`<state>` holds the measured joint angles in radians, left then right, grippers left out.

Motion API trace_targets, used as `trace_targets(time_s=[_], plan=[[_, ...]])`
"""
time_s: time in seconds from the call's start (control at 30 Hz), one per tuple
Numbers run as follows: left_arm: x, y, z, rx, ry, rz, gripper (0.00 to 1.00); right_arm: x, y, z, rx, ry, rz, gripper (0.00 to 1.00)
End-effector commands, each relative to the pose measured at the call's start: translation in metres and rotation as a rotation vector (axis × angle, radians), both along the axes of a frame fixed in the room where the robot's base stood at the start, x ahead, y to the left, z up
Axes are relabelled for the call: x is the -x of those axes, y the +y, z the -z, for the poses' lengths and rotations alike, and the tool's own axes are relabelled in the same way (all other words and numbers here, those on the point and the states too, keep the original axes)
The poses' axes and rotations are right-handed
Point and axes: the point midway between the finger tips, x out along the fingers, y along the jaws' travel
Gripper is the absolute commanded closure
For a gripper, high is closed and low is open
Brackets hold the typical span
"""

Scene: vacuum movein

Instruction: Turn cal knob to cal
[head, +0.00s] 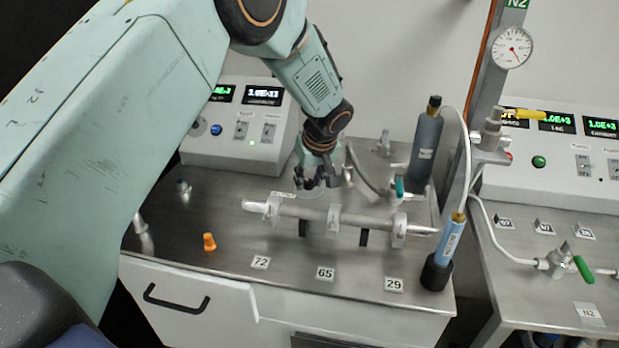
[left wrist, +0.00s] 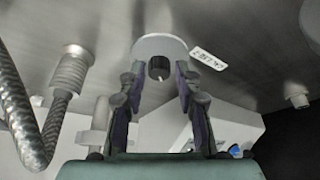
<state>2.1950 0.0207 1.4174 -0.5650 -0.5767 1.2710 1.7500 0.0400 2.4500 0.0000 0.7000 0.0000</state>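My left gripper (head: 318,183) reaches down from above to the metal bench top, behind the horizontal metal tube. In the left wrist view its fingers (left wrist: 160,92) are spread, with a gap between them. A grey rounded plate (left wrist: 160,45) with a dark round opening and a small pale pin lies beyond the fingertips, between them in the picture. A small white label (left wrist: 207,61) is beside it, its text unclear. No knob marked cal can be read in either view; the grey plate may be its mount. Contact cannot be told. My right gripper is not in view.
The metal tube (head: 310,212) in pale clamps lies close in front of the gripper. A control box (head: 225,150) with displays stands behind left. A dark bottle (head: 425,145) and a blue cylinder (head: 450,243) stand right. An orange cap (head: 209,242) is front left. A braided hose (left wrist: 22,125) runs nearby.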

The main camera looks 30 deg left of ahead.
Motion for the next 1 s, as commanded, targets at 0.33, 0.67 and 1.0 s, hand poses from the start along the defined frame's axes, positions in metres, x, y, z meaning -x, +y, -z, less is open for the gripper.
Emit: trace_targets(time_s=[0.33,0.67,1.0], plan=[[0.0,0.0,0.0,0.0,0.0,0.0,0.99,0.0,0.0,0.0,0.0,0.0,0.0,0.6],[0.001,0.0,0.0,0.0,0.002,0.021,1.0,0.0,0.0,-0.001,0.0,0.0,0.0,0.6],[0.002,0.001,-0.001,0.002,0.002,0.215,1.0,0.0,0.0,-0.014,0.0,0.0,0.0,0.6]])
